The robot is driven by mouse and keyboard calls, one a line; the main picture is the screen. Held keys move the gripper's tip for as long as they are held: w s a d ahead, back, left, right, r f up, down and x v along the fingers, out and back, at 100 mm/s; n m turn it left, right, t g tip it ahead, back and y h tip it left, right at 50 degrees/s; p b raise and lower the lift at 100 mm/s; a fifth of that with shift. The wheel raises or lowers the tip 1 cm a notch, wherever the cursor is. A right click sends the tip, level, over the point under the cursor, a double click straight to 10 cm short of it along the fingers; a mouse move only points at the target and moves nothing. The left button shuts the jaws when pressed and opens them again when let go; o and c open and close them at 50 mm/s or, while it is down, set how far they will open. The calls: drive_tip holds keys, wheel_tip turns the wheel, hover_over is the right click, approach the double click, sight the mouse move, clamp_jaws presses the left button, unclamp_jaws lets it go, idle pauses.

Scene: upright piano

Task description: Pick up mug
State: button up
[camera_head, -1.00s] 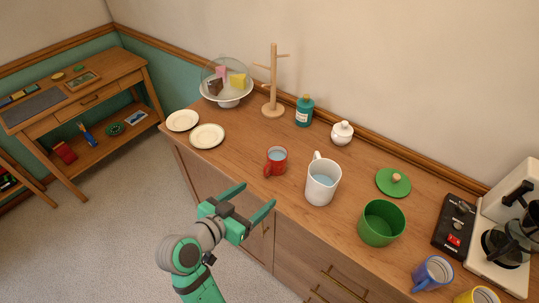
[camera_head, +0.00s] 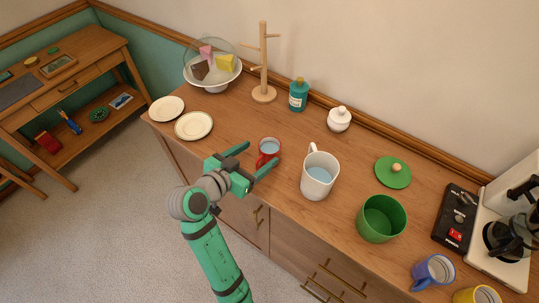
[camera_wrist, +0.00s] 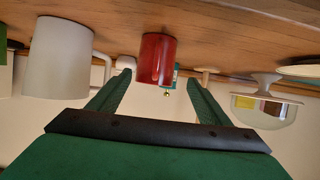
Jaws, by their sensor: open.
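A red mug (camera_head: 269,152) with pale bluish contents stands near the front edge of the wooden counter. My gripper (camera_head: 260,155) is open, with its two fingers reaching toward the red mug from the front left. In the wrist view, which looks upside down, the red mug (camera_wrist: 156,58) appears between the two finger tips of my gripper (camera_wrist: 158,82), and no grip on it shows. Contact with the fingers cannot be told. A blue mug (camera_head: 432,271) and a yellow mug (camera_head: 478,295) stand at the lower right.
A white pitcher (camera_head: 318,176) stands just right of the red mug. A green pot (camera_head: 380,219) and its lid (camera_head: 393,172) are further right. Two plates (camera_head: 194,125), a domed cake stand (camera_head: 213,70), a wooden mug tree (camera_head: 264,62) and a teal bottle (camera_head: 298,95) stand left and behind.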

sight(263, 154)
drive_tip(key=x, duration=0.4)
drive_tip(key=shift+s+d+f, duration=0.1)
drive_tip(key=shift+d+f, duration=0.1)
drive_tip(key=shift+d, duration=0.4)
drive_tip(key=shift+w+d+f, duration=0.1)
drive_tip(key=shift+w+f, duration=0.05)
drive_tip(key=shift+w, duration=0.3)
drive_tip(key=shift+s+d, duration=0.1)
drive_tip(key=shift+d, duration=0.15)
drive_tip(key=c, duration=1.4)
drive_tip(key=shift+o, duration=0.2)
drive_tip(key=shift+a, duration=0.15)
